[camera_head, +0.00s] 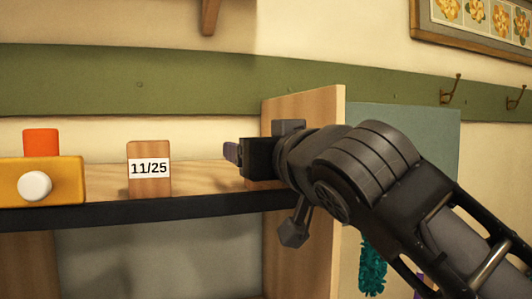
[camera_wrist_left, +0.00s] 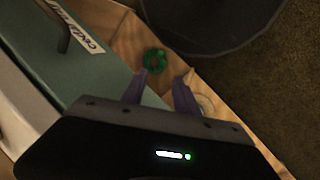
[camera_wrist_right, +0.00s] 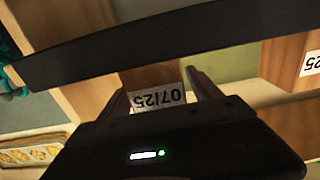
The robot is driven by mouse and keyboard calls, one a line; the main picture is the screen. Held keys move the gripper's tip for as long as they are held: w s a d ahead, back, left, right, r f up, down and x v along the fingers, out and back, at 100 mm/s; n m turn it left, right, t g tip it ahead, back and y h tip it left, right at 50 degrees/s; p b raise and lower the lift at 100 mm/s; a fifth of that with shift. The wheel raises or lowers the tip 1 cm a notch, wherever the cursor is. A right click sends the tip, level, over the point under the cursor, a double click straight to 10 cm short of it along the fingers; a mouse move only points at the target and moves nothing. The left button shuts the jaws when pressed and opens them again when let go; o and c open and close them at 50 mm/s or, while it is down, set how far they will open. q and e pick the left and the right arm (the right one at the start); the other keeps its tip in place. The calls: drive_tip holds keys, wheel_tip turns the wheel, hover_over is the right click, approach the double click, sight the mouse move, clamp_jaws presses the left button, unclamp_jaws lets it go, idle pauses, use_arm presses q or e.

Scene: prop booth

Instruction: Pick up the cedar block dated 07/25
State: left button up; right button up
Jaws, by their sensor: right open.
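The cedar block dated 07/25 (camera_wrist_right: 155,76) shows in the right wrist view, its white label facing me, between the two fingers of my right gripper (camera_wrist_right: 160,88). The fingers stand apart on either side of it; I cannot tell whether they touch it. In the head view my right gripper (camera_head: 234,153) is at the shelf's right end, and that block is hidden behind it. A second wooden block dated 11/25 (camera_head: 150,184) stands upright on the shelf to the left. My left gripper (camera_wrist_left: 161,88) is open and empty in the left wrist view.
The wooden shelf (camera_head: 105,183) has a dark front edge and a wooden side panel (camera_head: 303,105) at right. A yellow toy (camera_head: 65,180) with a white knob stands at left. In the left wrist view, a green ring (camera_wrist_left: 154,60) lies below the left fingers.

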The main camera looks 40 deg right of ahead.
drive_tip(key=shift+w, duration=0.25)
idle(0.4)
drive_tip(key=c, duration=1.5)
drive_tip(key=shift+r, duration=0.1)
drive_tip(key=shift+r, duration=1.65)
drive_tip(key=b+v, duration=0.3)
drive_tip(key=v, duration=1.5)
drive_tip(key=shift+b, duration=0.3)
